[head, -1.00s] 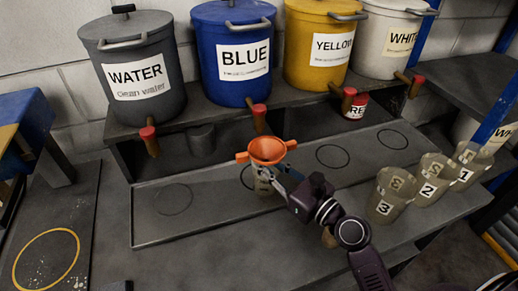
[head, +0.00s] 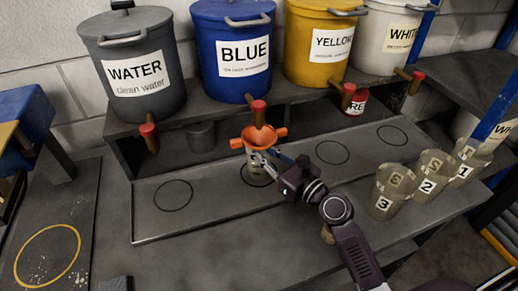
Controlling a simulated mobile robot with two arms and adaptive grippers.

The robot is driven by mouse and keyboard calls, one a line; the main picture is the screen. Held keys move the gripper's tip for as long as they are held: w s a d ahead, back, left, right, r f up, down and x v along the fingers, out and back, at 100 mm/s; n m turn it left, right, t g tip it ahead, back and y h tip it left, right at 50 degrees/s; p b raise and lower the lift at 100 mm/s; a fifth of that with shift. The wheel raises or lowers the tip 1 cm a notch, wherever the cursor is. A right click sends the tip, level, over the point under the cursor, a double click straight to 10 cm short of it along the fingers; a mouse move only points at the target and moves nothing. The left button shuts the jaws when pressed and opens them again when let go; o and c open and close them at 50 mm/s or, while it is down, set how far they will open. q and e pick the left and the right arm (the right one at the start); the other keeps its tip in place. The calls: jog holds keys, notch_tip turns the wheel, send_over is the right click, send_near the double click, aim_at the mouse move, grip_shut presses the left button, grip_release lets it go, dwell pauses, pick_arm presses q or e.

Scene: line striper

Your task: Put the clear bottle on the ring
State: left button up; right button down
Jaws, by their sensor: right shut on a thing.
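A clear bottle (head: 254,172) with an orange funnel (head: 259,143) in its top is upright at the black ring (head: 268,182) under the blue drum's tap. My right gripper (head: 268,160) is shut on the bottle and hides part of it. I cannot tell if the bottle touches the tray. Other black rings are empty: one at left (head: 174,195), one right of the gripper (head: 333,152) and one at far right (head: 392,135). A yellow ring (head: 46,256) on the left bench is also empty. My left gripper is not seen clearly.
The water (head: 138,85), blue (head: 244,58), yellow (head: 328,45) and white (head: 398,40) drums stand on a shelf, with taps jutting over the tray (head: 225,208). A red can (head: 355,104) sits beneath the shelf.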

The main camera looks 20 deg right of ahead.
jog(key=shift+f, duration=0.1)
jog(key=c, duration=1.8)
grip_release()
jog(key=shift+o, duration=0.2)
jog(key=b+v, duration=0.2)
jog(key=v, duration=0.9)
jog(key=shift+b, duration=0.35)
jog(key=shift+s+d, duration=0.25)
jog(key=shift+s, duration=0.25)
